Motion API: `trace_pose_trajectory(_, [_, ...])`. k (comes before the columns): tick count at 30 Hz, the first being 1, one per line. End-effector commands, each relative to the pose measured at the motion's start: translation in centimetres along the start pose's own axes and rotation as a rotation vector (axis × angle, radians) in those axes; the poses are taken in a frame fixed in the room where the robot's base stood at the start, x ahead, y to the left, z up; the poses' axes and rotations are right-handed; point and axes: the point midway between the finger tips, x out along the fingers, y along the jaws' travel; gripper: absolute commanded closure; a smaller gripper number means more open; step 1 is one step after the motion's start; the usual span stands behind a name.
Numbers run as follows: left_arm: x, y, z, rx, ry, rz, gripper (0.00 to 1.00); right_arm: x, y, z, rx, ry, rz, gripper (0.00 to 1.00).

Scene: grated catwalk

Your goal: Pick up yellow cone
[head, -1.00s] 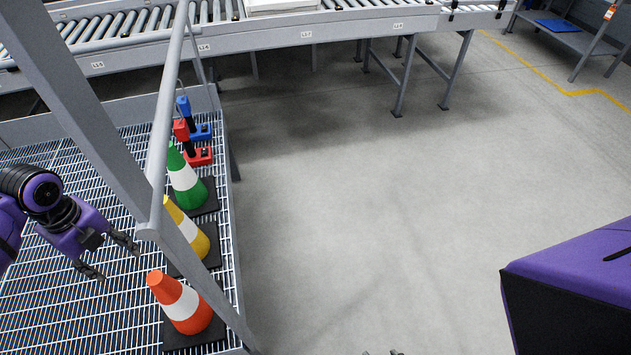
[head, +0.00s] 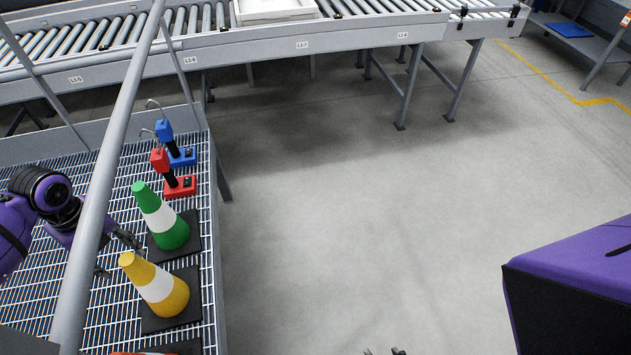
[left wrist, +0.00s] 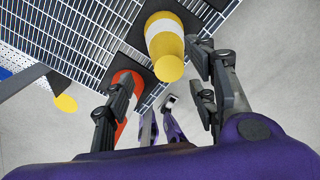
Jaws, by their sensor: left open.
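The yellow cone (head: 155,287) with a white band stands on its dark square base on the grated catwalk. It also shows in the left wrist view (left wrist: 168,69), its tip towards the camera. My left gripper (head: 115,256) is open and empty, just left of the yellow cone's upper part and partly behind the railing in the head view. In the left wrist view its fingers (left wrist: 162,62) stand to either side of the cone's image, without visible contact. Two small dark tips at the head view's bottom edge seem to be my right gripper (head: 383,351); its jaw state is unclear.
A green cone (head: 161,218) stands behind the yellow one; an orange cone (head: 140,353) is cut off in front. Red (head: 180,187) and blue (head: 182,157) devices stand farther back. A grey railing (head: 110,165) crosses before my left arm. A roller conveyor (head: 250,50) runs behind.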

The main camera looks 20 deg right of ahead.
Motion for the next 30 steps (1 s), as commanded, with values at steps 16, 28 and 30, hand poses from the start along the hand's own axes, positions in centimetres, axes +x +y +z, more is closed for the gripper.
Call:
trace_pose_trajectory(16, [5.3, -0.5, -0.1, 0.000, 0.000, -0.001, 0.48, 0.1, -0.1, -0.5, 0.003, 0.008, -0.001, 0.60])
trace_pose_trajectory(28, [5.2, -0.4, -0.1, 0.000, 0.000, 0.000, 0.86, 0.0, 0.0, -0.7, -0.001, 0.011, -0.001, 0.60])
trace_pose_trajectory(30, [5.2, -0.4, -0.1, 0.000, 0.000, 0.000, 0.95, 0.0, 0.0, -0.7, -0.001, 0.011, -0.001, 0.60])
